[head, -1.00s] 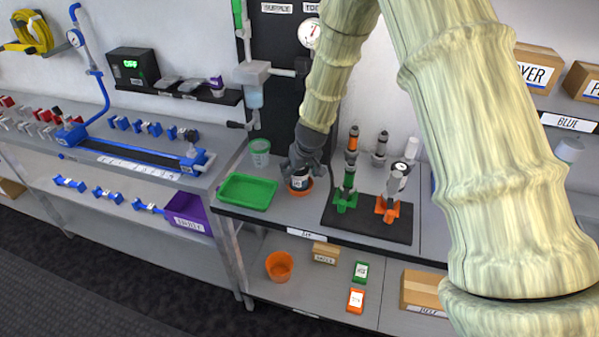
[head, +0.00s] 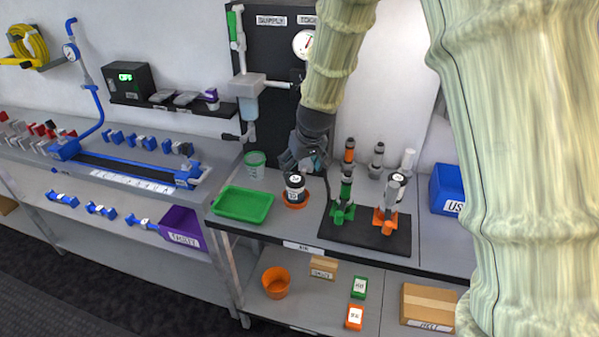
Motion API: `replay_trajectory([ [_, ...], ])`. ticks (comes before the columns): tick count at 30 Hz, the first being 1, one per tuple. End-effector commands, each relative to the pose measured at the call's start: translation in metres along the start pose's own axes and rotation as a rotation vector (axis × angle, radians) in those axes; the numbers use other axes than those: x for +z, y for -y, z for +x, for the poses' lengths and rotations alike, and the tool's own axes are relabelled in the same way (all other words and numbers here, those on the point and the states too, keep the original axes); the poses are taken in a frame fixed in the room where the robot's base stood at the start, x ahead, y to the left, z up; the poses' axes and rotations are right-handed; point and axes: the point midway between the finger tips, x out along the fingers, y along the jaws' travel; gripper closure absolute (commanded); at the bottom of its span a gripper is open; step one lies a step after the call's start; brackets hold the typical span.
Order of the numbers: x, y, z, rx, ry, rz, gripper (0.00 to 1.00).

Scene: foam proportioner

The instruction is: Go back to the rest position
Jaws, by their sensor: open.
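My gripper (head: 302,163) is at the end of my pale arm, above the workbench (head: 262,222). It is open, and its fingers are partly dark against the background. A black jar with a white label (head: 295,188) stands upright in an orange dish (head: 297,202) just below my gripper. The gripper appears apart from the jar, with nothing seen between its fingers.
A green tray (head: 243,205) and a green cup (head: 255,163) are left of the jar. Close on the right, a black mat (head: 372,238) holds upright green (head: 344,205) and orange (head: 388,215) fittings. A blue bin (head: 447,190) stands farther right.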

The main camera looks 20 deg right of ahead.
Motion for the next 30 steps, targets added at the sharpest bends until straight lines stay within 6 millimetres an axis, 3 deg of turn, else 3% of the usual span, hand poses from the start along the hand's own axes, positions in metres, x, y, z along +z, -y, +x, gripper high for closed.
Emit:
replay_trajectory([
  [20, -0.001, 0.0, -0.01, 0.0, 0.0, 0.001, 0.25],
  [30, -0.021, 0.0, -0.06, 0.0, 0.0, 0.001, 0.25],
])
